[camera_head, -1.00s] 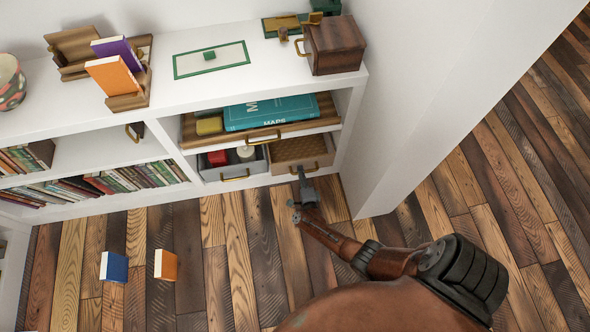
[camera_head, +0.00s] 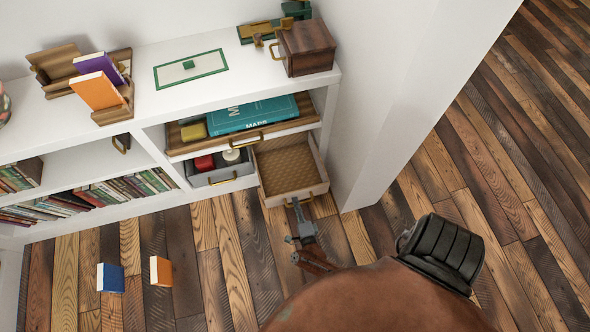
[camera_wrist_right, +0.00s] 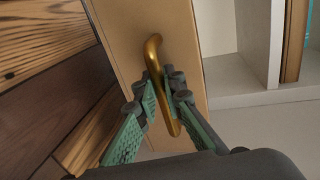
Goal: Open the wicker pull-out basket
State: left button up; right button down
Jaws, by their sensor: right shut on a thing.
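The wicker pull-out basket (camera_head: 290,170) stands drawn out of the lower right compartment of the white shelf unit, and its woven inside looks empty. Its front and brass handle also show close up in the right wrist view, where the handle (camera_wrist_right: 153,60) lies between the fingers. My right gripper (camera_wrist_right: 166,100) is shut on that handle. In the head view the right gripper (camera_head: 298,206) reaches the basket's front from below, and it partly hides the handle. My left gripper is not in view.
A grey drawer (camera_head: 222,177) with red and white items is partly out, left of the basket. Above is a wooden tray (camera_head: 182,148) with a teal book (camera_head: 250,115). A blue book (camera_head: 110,278) and an orange book (camera_head: 161,271) are on the floor. A white wall (camera_head: 385,110) stands right.

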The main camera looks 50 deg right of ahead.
jog(key=c, duration=2)
grip_release()
jog(key=shift+c, duration=0.2)
jog(key=shift+a, duration=0.1)
